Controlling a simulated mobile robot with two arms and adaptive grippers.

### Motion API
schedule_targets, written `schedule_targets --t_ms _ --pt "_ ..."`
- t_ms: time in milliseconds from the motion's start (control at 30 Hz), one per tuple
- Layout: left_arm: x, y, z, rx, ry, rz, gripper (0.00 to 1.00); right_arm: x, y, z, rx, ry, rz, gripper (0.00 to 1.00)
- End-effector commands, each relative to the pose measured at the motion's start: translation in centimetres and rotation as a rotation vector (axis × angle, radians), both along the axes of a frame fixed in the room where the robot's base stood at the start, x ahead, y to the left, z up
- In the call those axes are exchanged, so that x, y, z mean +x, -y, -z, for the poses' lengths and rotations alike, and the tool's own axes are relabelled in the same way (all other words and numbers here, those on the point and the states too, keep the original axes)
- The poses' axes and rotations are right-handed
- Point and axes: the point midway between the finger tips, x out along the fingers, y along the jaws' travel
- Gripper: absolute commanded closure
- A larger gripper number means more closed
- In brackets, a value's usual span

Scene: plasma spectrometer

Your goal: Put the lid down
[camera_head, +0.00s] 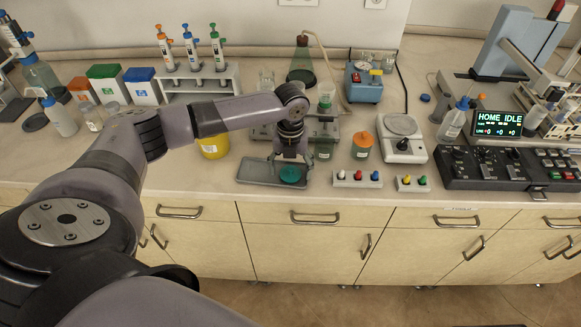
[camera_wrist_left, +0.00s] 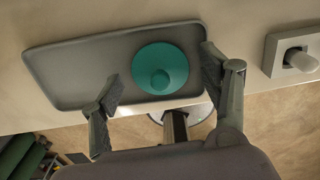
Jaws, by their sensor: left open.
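A round teal lid (camera_head: 291,175) with a central knob lies on a shallow grey tray (camera_head: 254,173) near the front of the bench. In the left wrist view the lid (camera_wrist_left: 175,60) rests flat near one end of the tray (camera_wrist_left: 80,70). My left gripper (camera_head: 290,159) is open just above the lid. In the wrist view its fingers stand apart on either side of the lid and its knob, with nothing visibly held between them. My right gripper is not in view.
Right of the tray stand blocks with coloured knobs (camera_head: 357,179), an orange-capped jar (camera_head: 362,145) and a balance (camera_head: 401,138). A yellow container (camera_head: 213,146) is behind left. A pipette rack (camera_head: 196,82) stands further back. Bench left of the tray is clear.

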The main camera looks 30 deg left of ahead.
Motion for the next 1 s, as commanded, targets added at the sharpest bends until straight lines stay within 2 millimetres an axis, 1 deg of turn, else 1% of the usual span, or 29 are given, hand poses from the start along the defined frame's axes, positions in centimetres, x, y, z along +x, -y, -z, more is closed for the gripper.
schedule_targets --t_ms 167,267,367,600,700,833,1000 --pt "0.0 0.0 -0.5 0.0 0.001 0.0 0.3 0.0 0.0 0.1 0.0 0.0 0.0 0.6" --pt "0.1 0.0 -1.7 -0.001 0.003 0.0 0.3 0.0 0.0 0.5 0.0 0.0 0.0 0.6" --pt "0.1 0.0 -3.6 0.0 0.005 0.0 0.3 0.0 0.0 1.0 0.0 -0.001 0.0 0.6" --pt "0.1 0.0 -8.8 0.0 0.005 0.0 0.3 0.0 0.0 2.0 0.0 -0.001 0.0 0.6" --pt "0.1 0.0 -10.4 -0.001 0.003 0.0 0.3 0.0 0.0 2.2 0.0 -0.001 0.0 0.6" --pt "0.1 0.0 -11.8 -0.001 0.002 -0.001 0.3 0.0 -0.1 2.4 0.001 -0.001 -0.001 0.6" --pt "0.0 0.0 -12.3 -0.001 -0.001 0.0 0.3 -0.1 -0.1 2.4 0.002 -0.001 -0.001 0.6"
